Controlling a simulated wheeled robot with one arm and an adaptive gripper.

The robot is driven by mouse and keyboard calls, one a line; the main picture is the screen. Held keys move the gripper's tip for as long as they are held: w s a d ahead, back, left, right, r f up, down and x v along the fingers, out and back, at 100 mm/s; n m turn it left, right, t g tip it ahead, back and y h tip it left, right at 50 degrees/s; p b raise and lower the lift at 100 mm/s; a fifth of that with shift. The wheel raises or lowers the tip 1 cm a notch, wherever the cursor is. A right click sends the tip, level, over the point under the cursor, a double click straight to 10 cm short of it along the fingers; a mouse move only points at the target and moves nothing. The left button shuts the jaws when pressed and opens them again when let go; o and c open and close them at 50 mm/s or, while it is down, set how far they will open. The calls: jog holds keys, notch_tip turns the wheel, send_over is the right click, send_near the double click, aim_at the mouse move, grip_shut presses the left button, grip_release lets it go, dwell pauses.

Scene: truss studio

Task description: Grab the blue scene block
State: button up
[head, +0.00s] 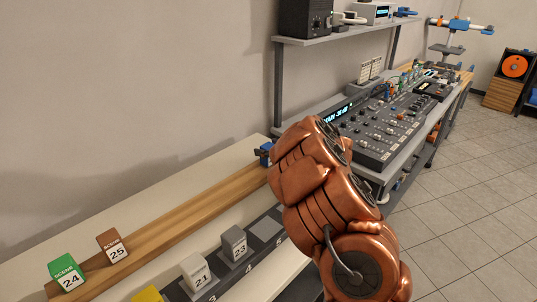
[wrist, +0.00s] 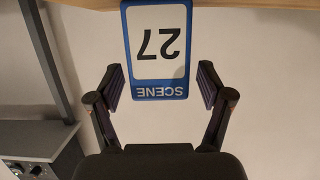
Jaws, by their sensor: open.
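The blue scene block (wrist: 158,91) fills the top middle of the wrist view, with a white face reading SCENE 27 upside down. My gripper (wrist: 161,82) is open. Its two dark fingers stand on either side of the block's blue lower edge, with gaps on both sides. In the head view a small blue piece (head: 264,153), likely the same block, shows at the far end of the wooden rail (head: 170,225), partly hidden by my arm. My gripper is hidden there.
A green block (head: 67,272) marked 24 and a brown block (head: 112,246) marked 25 stand on the rail's near end. White block 21 (head: 196,272) and grey block 23 (head: 234,243) sit in a numbered dark strip. A mixing console (head: 385,125) lies beyond my arm.

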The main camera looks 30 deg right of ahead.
jog(key=c, duration=1.3)
